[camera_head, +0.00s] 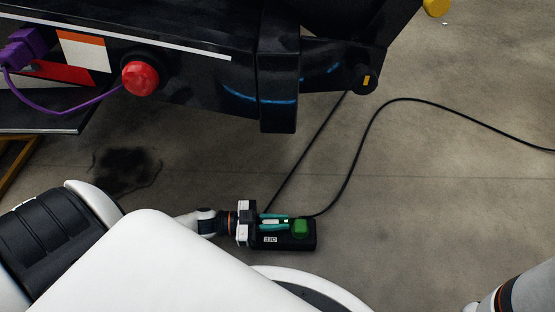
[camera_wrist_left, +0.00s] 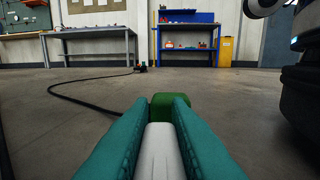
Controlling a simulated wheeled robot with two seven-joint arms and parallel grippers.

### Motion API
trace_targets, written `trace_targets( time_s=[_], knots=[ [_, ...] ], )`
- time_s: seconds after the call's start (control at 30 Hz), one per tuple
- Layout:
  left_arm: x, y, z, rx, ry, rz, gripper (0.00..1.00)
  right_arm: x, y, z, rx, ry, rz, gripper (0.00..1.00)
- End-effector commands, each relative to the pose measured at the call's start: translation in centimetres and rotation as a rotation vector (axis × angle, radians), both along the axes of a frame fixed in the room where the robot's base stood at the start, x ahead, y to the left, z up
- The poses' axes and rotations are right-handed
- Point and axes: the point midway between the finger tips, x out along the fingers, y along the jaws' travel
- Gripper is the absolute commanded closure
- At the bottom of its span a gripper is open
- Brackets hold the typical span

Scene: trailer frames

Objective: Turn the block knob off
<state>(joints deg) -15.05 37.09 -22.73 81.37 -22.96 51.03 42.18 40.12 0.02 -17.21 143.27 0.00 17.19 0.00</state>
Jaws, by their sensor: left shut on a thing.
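The green block knob (camera_head: 300,228) sits on top of a black box (camera_head: 306,243) with a small white label, which lies on the floor at the lower middle of the head view. My left gripper (camera_head: 288,221) reaches in from the left over the box. Its teal fingers are shut on the knob. In the left wrist view the green knob (camera_wrist_left: 168,102) shows at the fingertips, and a pale piece lies between the fingers. The fingers hide part of the knob, so its exact turn cannot be told. My right gripper is out of view.
A dark trailer frame (camera_head: 200,55) with a red round knob (camera_head: 141,78) and a purple cable (camera_head: 50,108) is above the box. A black cable (camera_head: 365,135) loops over the floor. Workbenches (camera_wrist_left: 90,40) stand far back; floor to the right is mostly clear.

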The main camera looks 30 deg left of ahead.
Motion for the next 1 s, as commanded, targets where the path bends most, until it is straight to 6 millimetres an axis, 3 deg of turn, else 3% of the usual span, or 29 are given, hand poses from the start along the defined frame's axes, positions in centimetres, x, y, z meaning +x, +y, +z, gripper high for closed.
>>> trace_targets(
  time_s=[0.1, 0.4, 1.0],
  knots=[
    [0.0, 0.0, 0.5, -0.002, 0.006, 0.072, 1.00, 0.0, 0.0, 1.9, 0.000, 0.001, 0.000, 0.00],
    [0.2, 0.3, 0.4, -0.001, 0.006, 0.280, 1.00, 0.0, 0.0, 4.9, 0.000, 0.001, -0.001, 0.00],
    [0.5, 0.7, 0.0, 0.001, 0.003, 0.467, 1.00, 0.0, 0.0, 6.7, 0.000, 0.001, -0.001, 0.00]
  ],
)
